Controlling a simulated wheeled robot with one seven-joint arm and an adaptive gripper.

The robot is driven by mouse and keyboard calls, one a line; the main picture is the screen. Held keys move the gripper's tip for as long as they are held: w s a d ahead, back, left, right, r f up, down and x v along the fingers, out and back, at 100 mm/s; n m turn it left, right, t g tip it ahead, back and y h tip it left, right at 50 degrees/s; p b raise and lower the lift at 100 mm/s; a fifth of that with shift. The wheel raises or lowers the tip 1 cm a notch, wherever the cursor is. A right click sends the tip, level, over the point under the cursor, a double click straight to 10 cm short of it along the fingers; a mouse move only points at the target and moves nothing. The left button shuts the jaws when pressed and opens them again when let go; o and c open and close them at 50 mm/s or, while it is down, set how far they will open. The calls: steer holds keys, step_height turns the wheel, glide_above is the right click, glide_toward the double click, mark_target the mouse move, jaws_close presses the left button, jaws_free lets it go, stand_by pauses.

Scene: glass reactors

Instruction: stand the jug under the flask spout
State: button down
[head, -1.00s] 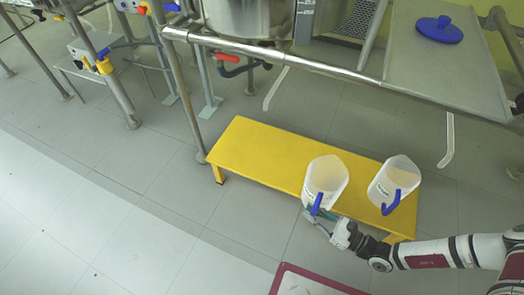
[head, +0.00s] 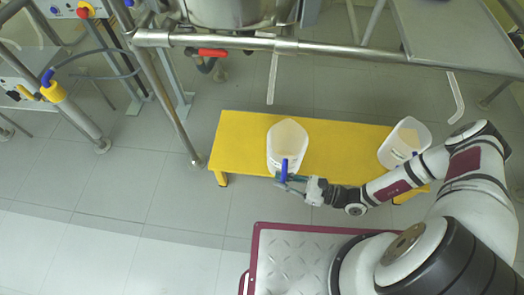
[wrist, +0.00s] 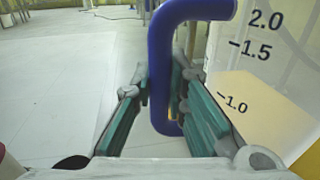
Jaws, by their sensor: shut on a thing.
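A white translucent jug (head: 286,144) with a blue handle stands on or just above the yellow bench, left of its middle; I cannot tell whether its base touches. My gripper (head: 288,177) is at its near side, shut on the blue handle. In the wrist view the gripper fingers (wrist: 165,115) lie on both sides of the handle (wrist: 160,60), and the jug wall (wrist: 265,75) shows volume marks at right. A steel vessel (head: 228,12) hangs behind the frame rail. A red-handled valve (head: 207,52) is below it; its spout end is not clear.
The yellow bench (head: 240,150) is low, below the steel rail (head: 330,50). A second white jug (head: 403,142) stands at its right end, partly behind my arm. A steel upright (head: 165,95) stands left of the bench.

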mark_target(298, 166)
steer(key=w+a+f+b, duration=0.4)
steer(key=w+a+b, duration=0.1)
steer(key=w, duration=0.5)
steer(key=shift+w+a+f, duration=0.35)
steer(key=shift+w+a, duration=0.05)
steer(key=shift+a, duration=0.3)
steer(key=shift+b, duration=0.35)
steer(key=c, duration=1.6)
jaws_free()
steer(key=shift+f, duration=0.15)
steer(key=p+v, duration=0.2)
steer(key=v, duration=1)
